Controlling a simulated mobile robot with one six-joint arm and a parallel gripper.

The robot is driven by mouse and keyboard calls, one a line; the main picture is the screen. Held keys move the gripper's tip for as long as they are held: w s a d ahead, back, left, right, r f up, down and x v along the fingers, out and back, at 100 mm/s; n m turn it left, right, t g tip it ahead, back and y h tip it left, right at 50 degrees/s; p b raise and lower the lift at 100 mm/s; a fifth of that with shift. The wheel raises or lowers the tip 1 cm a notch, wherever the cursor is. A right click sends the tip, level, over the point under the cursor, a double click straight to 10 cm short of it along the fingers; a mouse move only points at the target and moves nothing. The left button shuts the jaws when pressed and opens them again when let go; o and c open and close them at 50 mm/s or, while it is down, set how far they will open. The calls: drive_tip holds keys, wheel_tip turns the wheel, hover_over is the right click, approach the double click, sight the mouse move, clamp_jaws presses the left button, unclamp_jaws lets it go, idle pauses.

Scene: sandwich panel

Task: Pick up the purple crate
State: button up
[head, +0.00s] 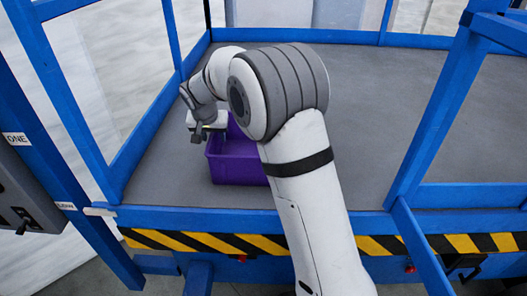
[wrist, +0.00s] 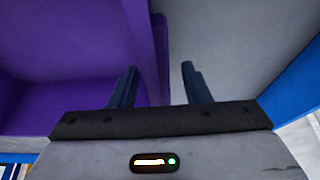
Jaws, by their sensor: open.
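The purple crate (head: 236,168) stands on the grey platform floor, partly hidden behind my arm in the head view. In the wrist view its purple wall (wrist: 150,50) runs up the middle, with the crate's inside to the left. My gripper (head: 197,137) is at the crate's left side in the head view, near the top of its wall. In the wrist view my gripper (wrist: 158,85) is open, one dark finger over the crate's inside and the other over the grey floor outside. The wall's edge lies between the two fingers. I cannot tell whether either finger touches it.
The grey platform floor (head: 390,120) is clear to the right. Blue rails (head: 88,100) enclose the platform, with a blue front beam (head: 190,218) and a black-and-yellow striped edge (head: 200,242) nearest me. A blue post (head: 436,115) stands at the right.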

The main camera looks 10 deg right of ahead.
drive_tip(key=shift+c, duration=0.4)
clamp_jaws()
